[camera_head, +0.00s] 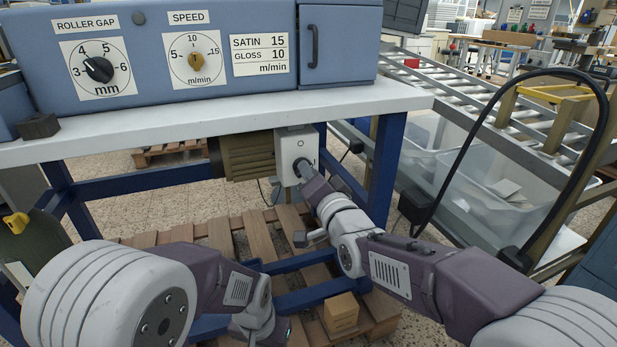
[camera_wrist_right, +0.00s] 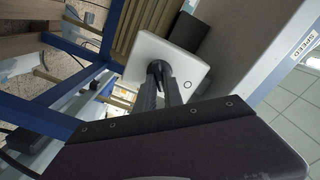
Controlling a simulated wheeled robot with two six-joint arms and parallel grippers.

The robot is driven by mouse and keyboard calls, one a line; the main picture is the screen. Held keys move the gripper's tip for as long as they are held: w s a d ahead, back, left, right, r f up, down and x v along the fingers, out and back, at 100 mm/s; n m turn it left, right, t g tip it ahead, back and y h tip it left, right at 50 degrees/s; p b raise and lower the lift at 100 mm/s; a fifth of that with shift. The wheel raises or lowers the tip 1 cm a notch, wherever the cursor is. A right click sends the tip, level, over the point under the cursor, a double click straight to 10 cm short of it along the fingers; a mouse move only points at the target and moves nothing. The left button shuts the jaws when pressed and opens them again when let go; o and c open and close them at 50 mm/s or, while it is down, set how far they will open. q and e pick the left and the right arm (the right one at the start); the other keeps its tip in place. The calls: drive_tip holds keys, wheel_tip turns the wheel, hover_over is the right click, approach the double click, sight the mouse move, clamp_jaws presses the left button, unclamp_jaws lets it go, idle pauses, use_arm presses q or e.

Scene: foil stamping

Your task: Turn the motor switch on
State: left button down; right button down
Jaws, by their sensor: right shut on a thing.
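The motor switch is a pale grey-white box (camera_head: 289,147) under the table's front edge, beside the motor (camera_head: 243,157) with its ribbed olive body. A circle mark shows near the top of its face. In the right wrist view the box (camera_wrist_right: 178,62) fills the upper middle, with a dark knob on its face. My right gripper (camera_head: 302,167) reaches up to this face from the lower right. In the wrist view its two dark fingers (camera_wrist_right: 160,76) are shut on the knob. They hide most of it, so its exact setting is unclear.
Above is a white tabletop (camera_head: 205,118) with a blue control panel (camera_head: 140,95) carrying roller gap and speed dials. Blue table legs (camera_head: 386,168) flank the switch. A wooden pallet (camera_head: 220,235) lies below. A roller conveyor (camera_head: 490,97) stands at right.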

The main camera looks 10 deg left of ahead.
drive_tip(key=shift+f+m+b, duration=0.2)
drive_tip(key=shift+m+b, duration=1.2)
drive_tip(key=shift+m, duration=2.4)
drive_tip(key=c, duration=1.5)
unclamp_jaws()
drive_tip(key=shift+d, duration=0.1)
drive_tip(key=shift+o, duration=0.2)
drive_tip(key=p+v, duration=0.2)
drive_tip(key=v, duration=0.7)
drive_tip(key=shift+p, duration=0.35)
